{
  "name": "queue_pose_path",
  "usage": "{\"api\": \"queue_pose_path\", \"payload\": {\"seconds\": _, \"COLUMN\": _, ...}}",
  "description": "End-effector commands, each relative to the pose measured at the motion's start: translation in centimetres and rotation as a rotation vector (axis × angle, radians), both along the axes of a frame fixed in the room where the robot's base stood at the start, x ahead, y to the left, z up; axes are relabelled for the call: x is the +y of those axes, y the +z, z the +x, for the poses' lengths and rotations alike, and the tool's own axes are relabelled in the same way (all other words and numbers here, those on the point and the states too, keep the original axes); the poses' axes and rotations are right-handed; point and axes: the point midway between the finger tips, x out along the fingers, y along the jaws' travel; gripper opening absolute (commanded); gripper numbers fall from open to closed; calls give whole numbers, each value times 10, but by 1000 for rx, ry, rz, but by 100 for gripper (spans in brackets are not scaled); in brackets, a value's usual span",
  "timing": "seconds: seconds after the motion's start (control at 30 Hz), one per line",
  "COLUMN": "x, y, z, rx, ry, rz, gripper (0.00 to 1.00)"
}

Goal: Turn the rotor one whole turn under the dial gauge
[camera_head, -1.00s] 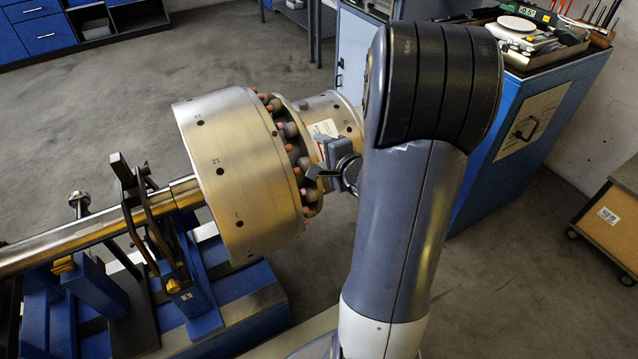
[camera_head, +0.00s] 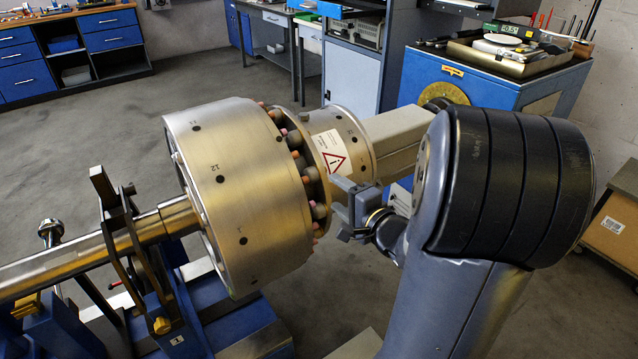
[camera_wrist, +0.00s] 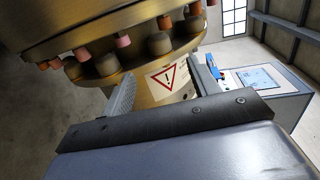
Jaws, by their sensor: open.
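The rotor (camera_head: 235,195) is a large metal drum with numbered marks and holes on its rim, on a horizontal shaft (camera_head: 85,258). A ring of pale and orange pegs (camera_head: 295,160) runs along its right side; they also show in the wrist view (camera_wrist: 123,41). Right of them is a narrower hub with a warning label (camera_head: 333,152). My gripper (camera_head: 350,205) is open beside the peg ring, near the hub. In the wrist view its fingers (camera_wrist: 163,87) stand apart before the labelled hub; contact cannot be told. I cannot clearly make out the dial gauge.
Blue supports and a dark bracket (camera_head: 125,230) stand under the shaft at left. A grey housing (camera_head: 395,135) adjoins the hub. A blue cabinet (camera_head: 450,85) at back right holds a tray and a green digital readout (camera_head: 508,28). The floor behind the rotor is clear.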

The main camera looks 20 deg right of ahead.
Motion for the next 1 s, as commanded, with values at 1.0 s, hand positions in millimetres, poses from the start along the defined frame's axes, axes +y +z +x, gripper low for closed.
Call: {"api": "queue_pose_path", "payload": {"seconds": 1.0, "x": 18, "y": -13, "z": 92, "rx": 1, "ry": -1, "rz": 1, "gripper": 51}}
